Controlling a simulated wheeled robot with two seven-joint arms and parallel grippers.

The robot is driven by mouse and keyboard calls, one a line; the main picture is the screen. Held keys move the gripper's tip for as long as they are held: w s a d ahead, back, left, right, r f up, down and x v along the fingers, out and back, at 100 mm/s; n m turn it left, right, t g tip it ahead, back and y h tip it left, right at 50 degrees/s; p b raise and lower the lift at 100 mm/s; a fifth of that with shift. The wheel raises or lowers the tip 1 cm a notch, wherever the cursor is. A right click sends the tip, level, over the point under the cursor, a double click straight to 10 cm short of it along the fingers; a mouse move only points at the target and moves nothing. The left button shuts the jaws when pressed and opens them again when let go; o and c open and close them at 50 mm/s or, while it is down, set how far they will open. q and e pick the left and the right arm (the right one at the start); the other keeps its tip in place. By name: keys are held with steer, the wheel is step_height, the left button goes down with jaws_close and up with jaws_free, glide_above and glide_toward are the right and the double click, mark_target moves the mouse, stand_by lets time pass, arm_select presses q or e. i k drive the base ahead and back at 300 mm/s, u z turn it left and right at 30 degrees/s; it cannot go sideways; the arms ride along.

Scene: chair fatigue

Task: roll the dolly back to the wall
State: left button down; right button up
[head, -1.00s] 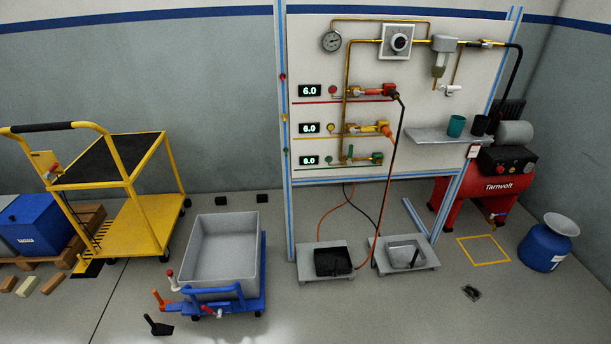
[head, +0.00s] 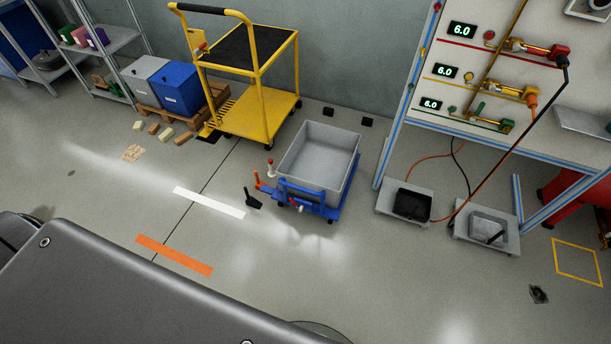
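The dolly (head: 317,213) is a low blue frame on the floor, carrying an open grey tub (head: 298,160). It has a blue handle bar at its near side, with red and orange levers at its left corner. It stands out from the grey wall (head: 345,60), between the yellow cart and the panel rig. Two small black blocks (head: 328,112) lie on the floor by the wall behind it. Neither of my grippers shows. A dark grey part of my own body fills the lower left.
A yellow cart (head: 262,115) stands left of the dolly. The panel rig (head: 480,75) and two low grey platforms (head: 480,236) stand to the right. White (head: 209,202) and orange (head: 174,255) floor strips lie front left. The floor before the dolly is clear.

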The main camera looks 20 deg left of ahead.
mark_target(318, 169)
steer(key=u, duration=0.05)
steer(key=k, duration=0.65)
steer(key=z, duration=0.85)
steer(key=i, duration=1.15)
steer(key=u, duration=0.7)
